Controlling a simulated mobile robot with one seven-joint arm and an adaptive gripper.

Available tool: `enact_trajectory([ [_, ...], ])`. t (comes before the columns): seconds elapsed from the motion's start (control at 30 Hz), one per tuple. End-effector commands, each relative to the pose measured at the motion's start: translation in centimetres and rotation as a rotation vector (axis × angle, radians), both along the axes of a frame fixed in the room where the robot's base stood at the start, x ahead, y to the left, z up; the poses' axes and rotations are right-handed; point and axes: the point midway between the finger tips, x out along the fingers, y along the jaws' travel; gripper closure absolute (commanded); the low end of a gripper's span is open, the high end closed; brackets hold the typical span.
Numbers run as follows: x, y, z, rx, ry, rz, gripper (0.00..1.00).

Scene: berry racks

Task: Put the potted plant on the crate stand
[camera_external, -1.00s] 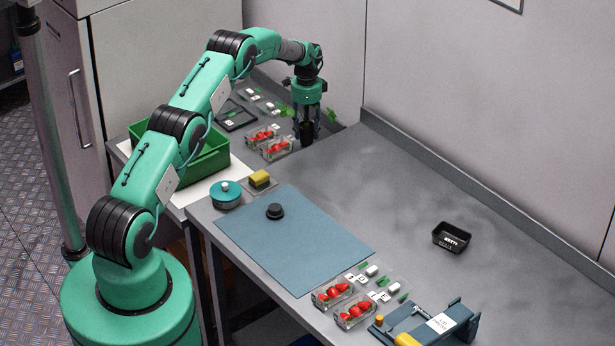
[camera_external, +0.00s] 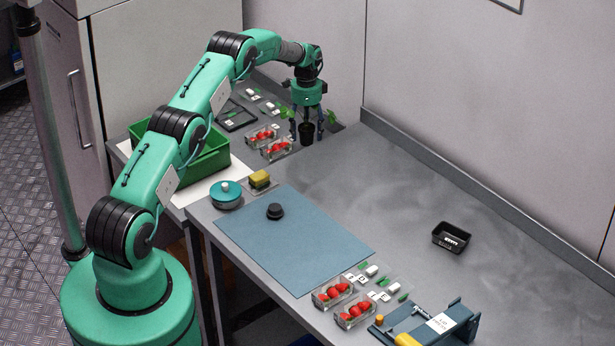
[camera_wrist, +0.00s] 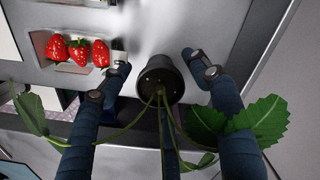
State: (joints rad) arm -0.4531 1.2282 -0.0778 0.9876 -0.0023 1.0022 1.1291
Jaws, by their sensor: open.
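The potted plant is a small black pot (camera_external: 307,134) with green leaves on thin stems, upright at the far end near the back wall. My gripper (camera_external: 307,128) points down over it, open, with a finger on each side of the pot. In the wrist view the black pot (camera_wrist: 158,82) is between the spread fingers, with gaps on both sides. Stems and leaves (camera_wrist: 258,120) reach past the fingers. A green crate (camera_external: 215,158) stands on a white surface at the left; I cannot tell which surface is the crate stand.
Clear boxes of strawberries (camera_external: 278,149) stand just left of the pot. A black tray (camera_external: 451,237) sits at right. The table's middle right is mostly clear.

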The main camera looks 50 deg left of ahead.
Motion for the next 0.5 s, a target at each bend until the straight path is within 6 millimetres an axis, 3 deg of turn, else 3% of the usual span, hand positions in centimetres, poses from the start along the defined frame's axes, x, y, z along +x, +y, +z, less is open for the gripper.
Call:
enact_trajectory([
  [0.27,0.0,0.0,2.3,0.000,-0.001,0.000,0.39],
  [0.5,0.1,0.1,6.2,0.001,-0.002,0.000,0.39],
])
